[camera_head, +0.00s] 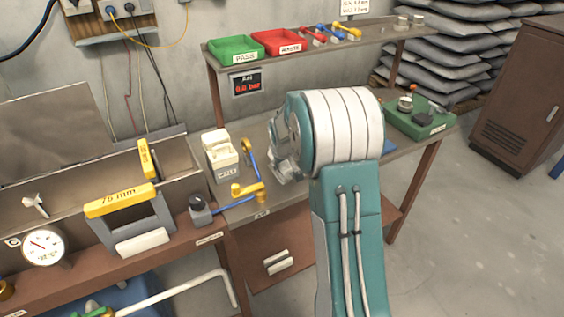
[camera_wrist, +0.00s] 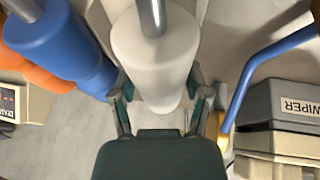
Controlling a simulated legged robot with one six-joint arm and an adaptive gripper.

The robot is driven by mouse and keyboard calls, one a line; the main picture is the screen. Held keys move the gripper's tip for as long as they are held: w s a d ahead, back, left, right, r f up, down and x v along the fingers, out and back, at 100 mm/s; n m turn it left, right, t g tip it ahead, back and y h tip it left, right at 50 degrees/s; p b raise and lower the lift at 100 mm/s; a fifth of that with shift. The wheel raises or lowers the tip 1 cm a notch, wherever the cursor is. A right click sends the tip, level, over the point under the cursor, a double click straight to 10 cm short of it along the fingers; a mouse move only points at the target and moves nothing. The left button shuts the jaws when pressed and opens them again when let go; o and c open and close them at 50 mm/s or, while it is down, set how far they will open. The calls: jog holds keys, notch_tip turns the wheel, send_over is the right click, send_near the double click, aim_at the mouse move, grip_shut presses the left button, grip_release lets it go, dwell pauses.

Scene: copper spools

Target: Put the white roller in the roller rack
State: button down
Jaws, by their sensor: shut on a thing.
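In the wrist view, the white roller (camera_wrist: 155,55) is between the two fingers of my gripper (camera_wrist: 160,95), which is shut on it. A metal shaft (camera_wrist: 151,15) shows at the roller's upper end. Close on its left is a blue roller (camera_wrist: 55,42) with a similar metal shaft, and beyond that an orange roller (camera_wrist: 40,68). I cannot tell whether these rollers stand in the roller rack, as no rack frame shows clearly. In the head view, my teal arm hides the held roller, and I cannot make out my fingertips there.
A box marked WIPER (camera_wrist: 290,105) and a blue bar (camera_wrist: 250,80) are right of my gripper. In the head view, a white box (camera_head: 221,158) and blue-yellow handles (camera_head: 249,189) are on the bench. A green tray (camera_head: 234,50) and red tray (camera_head: 277,42) sit on the shelf above.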

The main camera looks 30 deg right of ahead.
grip_release()
jog(key=v, duration=1.1)
jog(key=shift+r, duration=0.3)
jog(key=shift+s+a+r, duration=0.1)
jog(key=shift+s, duration=0.05)
jog(key=s+a+r, duration=0.4)
jog(key=s+a, duration=0.1)
jog(key=s, duration=0.2)
jog(key=s+a+r, duration=0.4)
jog(key=s+a, duration=0.1)
jog(key=s, duration=0.3)
jog(key=s+a+y, duration=0.1)
jog(key=s+a, duration=0.1)
jog(key=s, duration=0.5)
jog(key=s+a+t+y, duration=0.1)
jog(key=s+a, duration=0.2)
jog(key=s, duration=0.4)
jog(key=shift+s+f+m, duration=0.2)
jog(key=shift+f+m, duration=0.2)
jog(key=shift+f, duration=0.1)
